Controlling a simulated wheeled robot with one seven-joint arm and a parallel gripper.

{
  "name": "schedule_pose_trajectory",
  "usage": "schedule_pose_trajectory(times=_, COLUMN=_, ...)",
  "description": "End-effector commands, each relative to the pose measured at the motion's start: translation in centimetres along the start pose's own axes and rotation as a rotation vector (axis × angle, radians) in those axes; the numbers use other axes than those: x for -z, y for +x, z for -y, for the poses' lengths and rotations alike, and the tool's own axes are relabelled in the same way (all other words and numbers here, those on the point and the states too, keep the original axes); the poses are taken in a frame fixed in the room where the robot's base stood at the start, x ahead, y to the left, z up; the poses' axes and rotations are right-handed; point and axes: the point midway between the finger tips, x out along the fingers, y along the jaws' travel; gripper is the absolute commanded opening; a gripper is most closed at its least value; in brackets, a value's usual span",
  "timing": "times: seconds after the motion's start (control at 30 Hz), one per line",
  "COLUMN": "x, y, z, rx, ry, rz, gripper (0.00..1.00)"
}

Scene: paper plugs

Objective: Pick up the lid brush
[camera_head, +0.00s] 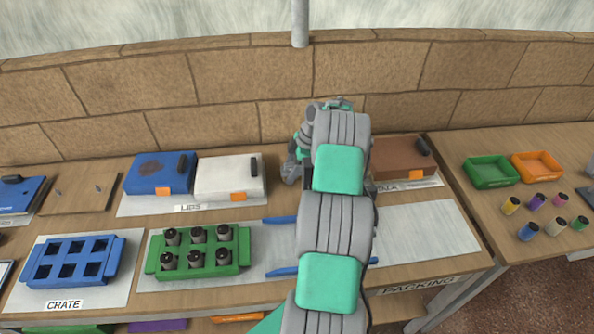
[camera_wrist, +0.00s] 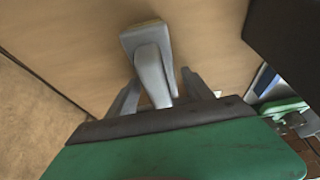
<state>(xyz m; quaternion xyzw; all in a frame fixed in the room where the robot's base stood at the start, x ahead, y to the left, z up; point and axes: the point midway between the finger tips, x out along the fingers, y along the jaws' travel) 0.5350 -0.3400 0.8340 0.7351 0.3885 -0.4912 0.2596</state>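A grey, long-handled object with a wider flat head, which looks like the lid brush (camera_wrist: 150,62), shows in the wrist view over the wooden tabletop. My gripper (camera_wrist: 160,88) has its two grey fingers spread, one on each side of the object's narrow end. I see gaps on both sides, so the fingers are not shut on it. My gripper's green and dark housing fills the bottom of that view and hides what lies below. In the head view my arm covers the middle of the bench and hides the brush and the fingers.
A blue box (camera_head: 146,175) and a white box (camera_head: 226,178) lie left of my arm; a brown box (camera_head: 398,158) lies right. A green crate (camera_head: 245,247) holds several dark plugs; a blue crate (camera_head: 117,262) is empty. A stone wall (camera_head: 215,92) stands behind.

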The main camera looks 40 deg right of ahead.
Motion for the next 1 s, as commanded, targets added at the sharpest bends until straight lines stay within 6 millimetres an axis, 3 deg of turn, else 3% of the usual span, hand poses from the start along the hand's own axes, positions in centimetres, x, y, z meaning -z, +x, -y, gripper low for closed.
schedule_pose_trajectory(times=0.7, x=0.04, y=-0.03, z=0.00, rx=0.000, ry=0.000, rz=0.000, gripper=0.00)
schedule_pose_trajectory(times=1.0, x=0.19, y=-0.49, z=-0.08, rx=-0.002, ry=0.000, rz=0.000, gripper=0.00)
